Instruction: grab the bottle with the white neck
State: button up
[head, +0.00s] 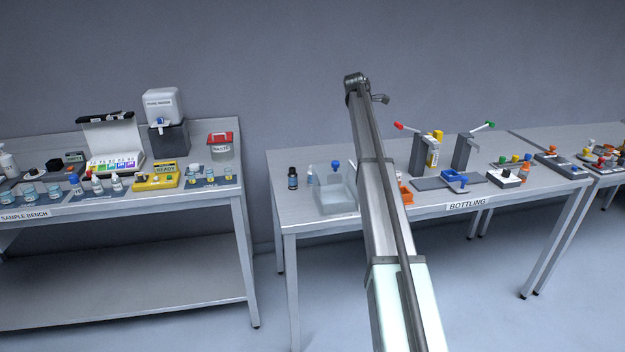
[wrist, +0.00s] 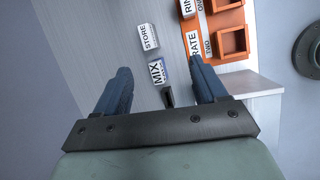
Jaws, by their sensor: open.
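On the bottling table in the head view, a dark bottle with a black cap (head: 292,179) stands beside a small pale bottle (head: 310,176) with a light top. On the sample bench stand small white bottles (head: 117,184) and a white bottle (head: 6,163) at the far left. These are too small to tell which has the white neck. In the wrist view my gripper (wrist: 160,66) is open, with its two blue fingers apart above a pale surface. No bottle shows between them. My gripper is not discernible in the head view.
A clear bin (head: 335,197) stands near the small bottles. An orange tray (wrist: 233,42) with compartments lies right of my fingers, beside white blocks marked MIX (wrist: 156,74) and STORE (wrist: 148,37). Lever stands (head: 465,153) are farther right. A gap separates the two benches.

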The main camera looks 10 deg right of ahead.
jog(key=w+a+f+n+g+y, duration=0.1)
jog(key=w+a+f+y, duration=0.15)
jog(key=a, duration=0.75)
jog(key=w+a+f+y, duration=0.1)
jog(key=w+a+y, duration=0.15)
jog(key=a, duration=0.75)
jog(key=shift+h, duration=0.4)
notch_tip(320, 180, down, 8)
jog(key=shift+f, duration=0.1)
jog(key=shift+s+f, duration=0.2)
jog(key=shift+f, duration=2.35)
jog(key=c, duration=1.2)
